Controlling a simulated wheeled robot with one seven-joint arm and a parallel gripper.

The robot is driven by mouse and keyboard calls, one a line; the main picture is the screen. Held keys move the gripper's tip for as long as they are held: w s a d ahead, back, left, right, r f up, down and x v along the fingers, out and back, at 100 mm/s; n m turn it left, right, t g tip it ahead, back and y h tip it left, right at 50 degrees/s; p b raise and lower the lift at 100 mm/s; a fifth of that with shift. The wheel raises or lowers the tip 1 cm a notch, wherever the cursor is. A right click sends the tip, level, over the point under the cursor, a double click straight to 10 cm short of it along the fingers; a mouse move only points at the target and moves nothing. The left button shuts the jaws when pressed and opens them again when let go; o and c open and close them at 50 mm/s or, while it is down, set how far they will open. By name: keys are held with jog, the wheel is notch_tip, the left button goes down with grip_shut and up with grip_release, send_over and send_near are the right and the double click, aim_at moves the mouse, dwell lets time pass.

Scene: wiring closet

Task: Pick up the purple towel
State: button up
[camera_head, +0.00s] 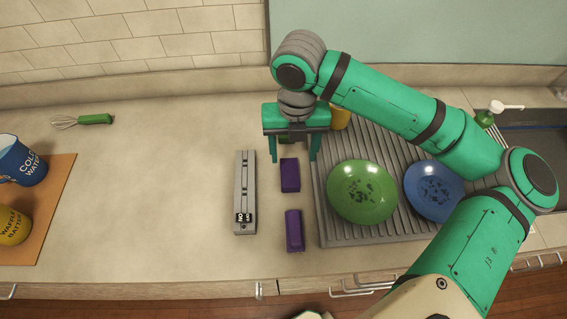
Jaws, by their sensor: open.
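Two small purple block-like things lie on the counter left of the ribbed drying mat. The far one (290,177) is a plain folded-looking block; the near one (294,232) is longer and has a raised shape on top. Either could be the purple towel; I cannot tell which. My gripper (294,160) is open and points down, its two fingers apart on either side of the far purple thing's back end in the picture. It looks empty. I cannot tell its height above the counter.
A grey bar-shaped device (245,195) stands close left of the purple things. Right, a green plate (361,192) and a blue plate (433,190) rest on the ribbed mat (345,235). A whisk (92,119) lies far left. The counter between is clear.

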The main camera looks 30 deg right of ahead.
aim_at(290, 172)
notch_tip(290, 172, down, 4)
jog(key=shift+w+r, duration=0.1)
jog(key=shift+w+f, duration=0.2)
jog(key=shift+f, duration=0.65)
jog(key=shift+w+a+f, duration=0.1)
jog(key=shift+a+f, duration=0.05)
jog(key=shift+f, duration=1)
jog(key=shift+a+f, duration=0.1)
jog(key=shift+f, duration=1)
jog(key=shift+c, duration=0.6)
jog(key=shift+d, duration=0.1)
jog(key=c, duration=1)
